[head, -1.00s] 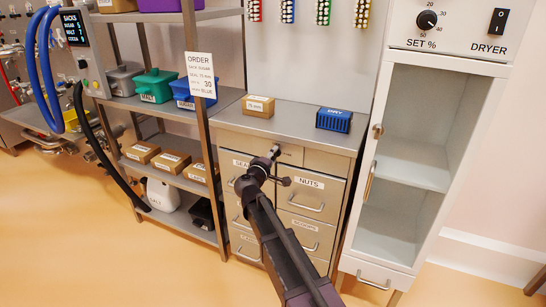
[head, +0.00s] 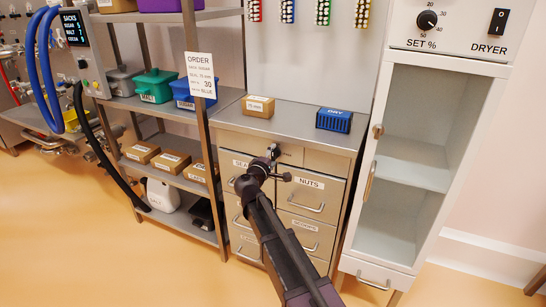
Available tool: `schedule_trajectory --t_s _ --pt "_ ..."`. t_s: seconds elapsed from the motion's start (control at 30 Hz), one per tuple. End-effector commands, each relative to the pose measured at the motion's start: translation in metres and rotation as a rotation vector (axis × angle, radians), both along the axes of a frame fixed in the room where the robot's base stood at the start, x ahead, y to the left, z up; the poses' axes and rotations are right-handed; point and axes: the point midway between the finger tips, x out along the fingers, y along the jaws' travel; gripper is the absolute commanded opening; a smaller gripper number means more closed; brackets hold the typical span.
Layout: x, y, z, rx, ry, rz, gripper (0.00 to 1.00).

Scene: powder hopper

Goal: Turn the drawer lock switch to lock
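The grey steel drawer cabinet (head: 330,160) stands in the middle of the head view, with labelled drawers such as NUTS (head: 309,183). The small dark lock switch (head: 275,148) is at the top middle of its front, just under the worktop. My gripper (head: 277,164) is at the upper front of the cabinet, right at the switch, and covers part of it. My arm reaches up from the bottom of the picture. The fingers are small and dark here, so I cannot tell whether they are open, shut or touching the switch.
On the worktop are a cardboard box (head: 258,106) and a blue DRY box (head: 334,119). A shelf rack (head: 207,130) with bins and boxes stands at left. The dryer (head: 408,170) stands close at right. The orange floor (head: 150,270) in front is clear.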

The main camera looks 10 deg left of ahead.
Motion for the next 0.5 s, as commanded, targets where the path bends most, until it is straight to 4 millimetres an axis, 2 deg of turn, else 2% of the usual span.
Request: schedule_trajectory --t_s 0.5 --pt "-0.0055 -0.0008 -0.0007 0.003 0.001 -0.002 0.91"
